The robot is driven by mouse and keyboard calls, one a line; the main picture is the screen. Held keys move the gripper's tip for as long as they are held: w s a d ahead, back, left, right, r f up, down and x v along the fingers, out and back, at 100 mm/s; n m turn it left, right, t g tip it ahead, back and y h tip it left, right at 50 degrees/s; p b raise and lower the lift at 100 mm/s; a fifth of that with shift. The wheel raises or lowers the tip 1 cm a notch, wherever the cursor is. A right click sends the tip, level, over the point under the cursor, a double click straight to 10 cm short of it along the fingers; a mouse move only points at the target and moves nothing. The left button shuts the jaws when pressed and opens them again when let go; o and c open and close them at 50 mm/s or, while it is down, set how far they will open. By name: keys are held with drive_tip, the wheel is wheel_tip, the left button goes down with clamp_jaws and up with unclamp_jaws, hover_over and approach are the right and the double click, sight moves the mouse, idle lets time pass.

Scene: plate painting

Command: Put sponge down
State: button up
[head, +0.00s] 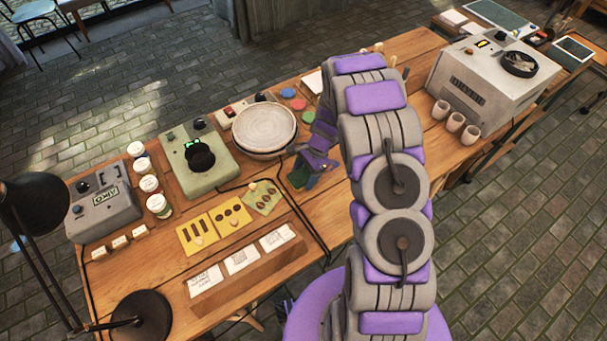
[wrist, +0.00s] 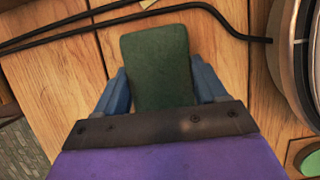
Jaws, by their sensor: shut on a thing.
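The dark green sponge (wrist: 155,62) is held between the two blue fingers of my gripper (wrist: 160,88) in the wrist view. Its flat face shows and its far end sticks out beyond the fingertips. Wooden tabletop shows around the sponge. I cannot tell whether the sponge touches the table or hangs just above it. Its lower part is hidden by my gripper.
A round plate on a wheel (head: 264,127) stands close behind the gripper. A black cable (wrist: 60,32) crosses the table near the sponge. Patterned cards (head: 262,197) lie to the left. Bare wood (head: 325,215) is free in front. Cups (head: 455,122) and a grey machine (head: 490,80) stand right.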

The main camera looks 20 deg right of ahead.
drive_tip(key=o, duration=0.7)
drive_tip(key=shift+d, duration=0.25)
drive_tip(key=shift+c, duration=0.2)
drive_tip(key=shift+o, duration=1.4)
drive_tip(key=shift+a, duration=0.5)
drive_tip(key=shift+d, duration=0.2)
